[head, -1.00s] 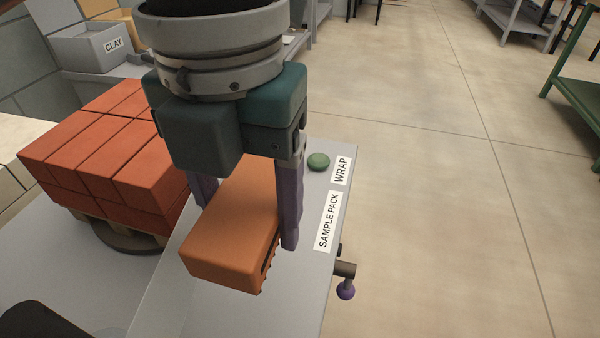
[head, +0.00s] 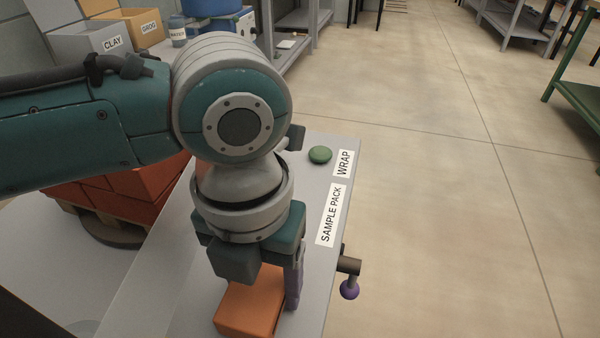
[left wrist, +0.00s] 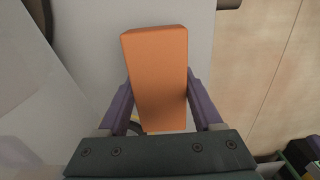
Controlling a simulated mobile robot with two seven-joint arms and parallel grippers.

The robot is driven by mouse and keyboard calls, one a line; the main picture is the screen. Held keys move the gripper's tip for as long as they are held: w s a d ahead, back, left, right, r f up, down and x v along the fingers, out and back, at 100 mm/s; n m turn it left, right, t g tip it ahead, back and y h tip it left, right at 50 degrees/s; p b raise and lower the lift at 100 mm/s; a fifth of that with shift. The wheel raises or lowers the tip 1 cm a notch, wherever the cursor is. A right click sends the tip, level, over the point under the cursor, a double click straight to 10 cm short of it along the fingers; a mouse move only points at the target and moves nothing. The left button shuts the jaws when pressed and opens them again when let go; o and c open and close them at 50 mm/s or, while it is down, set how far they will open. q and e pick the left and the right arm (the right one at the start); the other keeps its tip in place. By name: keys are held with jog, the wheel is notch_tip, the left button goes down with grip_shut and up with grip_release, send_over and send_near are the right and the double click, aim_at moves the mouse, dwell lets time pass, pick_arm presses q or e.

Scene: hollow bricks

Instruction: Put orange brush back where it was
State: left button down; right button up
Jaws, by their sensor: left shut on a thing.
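The orange brush (head: 250,308) is a brick-shaped orange block. My left gripper (head: 262,288) is shut on it near the front of the grey bench top (head: 185,290). In the head view one purple finger shows on the brush's right side, and my arm hides the other. The left wrist view shows the plain orange face of the brush (left wrist: 158,75) between the two purple fingers of my left gripper (left wrist: 162,105). I cannot tell if its underside touches the bench. My right gripper is not in view.
Red bricks (head: 130,188) on a pallet stand at the left, partly behind my arm. A green button (head: 320,155) and the labels WRAP (head: 343,163) and SAMPLE PACK (head: 329,214) lie along the bench's right edge. A purple-knobbed lever (head: 349,288) sticks out there.

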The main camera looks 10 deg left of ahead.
aim_at(261, 274)
pick_arm(q)
jog(key=c, duration=0.5)
grip_release()
jog(key=shift+f, duration=0.15)
jog(key=o, duration=0.5)
jog(key=shift+c, duration=0.2)
notch_tip(261, 274, up, 12)
jog(key=p, duration=0.3)
jog(key=shift+r, duration=0.2)
